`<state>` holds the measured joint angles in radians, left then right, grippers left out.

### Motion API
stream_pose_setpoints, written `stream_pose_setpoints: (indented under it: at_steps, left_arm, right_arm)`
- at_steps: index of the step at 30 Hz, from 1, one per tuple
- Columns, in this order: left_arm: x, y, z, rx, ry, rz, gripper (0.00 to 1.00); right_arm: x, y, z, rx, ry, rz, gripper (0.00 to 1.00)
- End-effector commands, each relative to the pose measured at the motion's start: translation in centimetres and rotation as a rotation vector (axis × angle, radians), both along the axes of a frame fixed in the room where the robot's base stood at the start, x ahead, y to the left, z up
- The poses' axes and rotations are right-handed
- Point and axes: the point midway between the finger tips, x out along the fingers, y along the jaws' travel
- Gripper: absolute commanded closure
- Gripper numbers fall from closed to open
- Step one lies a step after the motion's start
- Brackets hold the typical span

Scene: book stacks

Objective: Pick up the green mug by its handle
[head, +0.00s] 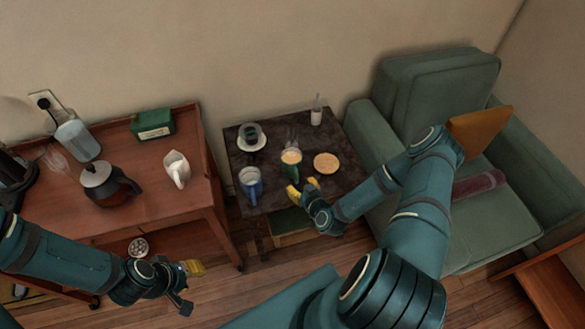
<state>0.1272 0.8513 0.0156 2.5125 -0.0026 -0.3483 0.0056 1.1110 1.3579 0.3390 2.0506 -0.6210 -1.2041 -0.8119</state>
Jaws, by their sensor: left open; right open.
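The green mug (290,168) stands upright on the small dark side table (275,199), with a tan-coloured fill or top showing. Its handle cannot be made out clearly. My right gripper (303,189) is at the table's front edge, just in front of the mug and slightly to its right. Its yellow-tipped fingers are spread and hold nothing; whether they touch the mug cannot be told. My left gripper (192,285) is open and empty, low over the floor in front of the wooden cart, far from the mug.
A blue mug (251,187) stands left of the green mug. A cup on a white saucer (252,147) is behind left, a round tan disc (327,163) right, a small bottle (316,114) at the back. A green armchair (440,85) and a wooden cart (140,165) flank the table.

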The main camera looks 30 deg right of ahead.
Motion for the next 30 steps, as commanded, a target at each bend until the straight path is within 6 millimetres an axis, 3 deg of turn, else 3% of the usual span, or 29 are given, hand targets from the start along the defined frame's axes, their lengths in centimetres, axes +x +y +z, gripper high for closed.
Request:
stream_pose_setpoints:
  at_steps: [12, 21, 25, 26, 30]
  left_arm:
    - [0.2, 0.0, -1.3, 0.001, -0.006, 0.001, 0.62]
    - [0.3, 0.0, -1.3, 0.001, -0.007, 0.002, 0.62]
    - [0.3, 0.0, -1.3, 0.001, -0.007, 0.002, 0.62]
    - [0.3, 0.0, -1.3, 0.001, -0.007, 0.002, 0.62]
    - [0.3, 0.0, -1.3, 0.001, -0.007, 0.002, 0.62]
  right_arm:
    - [4.3, -1.1, -2.1, -0.001, 0.0, 0.0, 0.51]
    - [4.6, -1.1, -2.1, 0.0, 0.0, 0.0, 0.48]
    - [4.6, -1.1, -2.1, 0.0, 0.0, 0.0, 0.94]
    - [4.6, -1.1, -2.1, 0.0, 0.0, 0.0, 1.0]
    - [4.6, -1.1, -2.1, 0.0, 0.0, 0.0, 1.0]
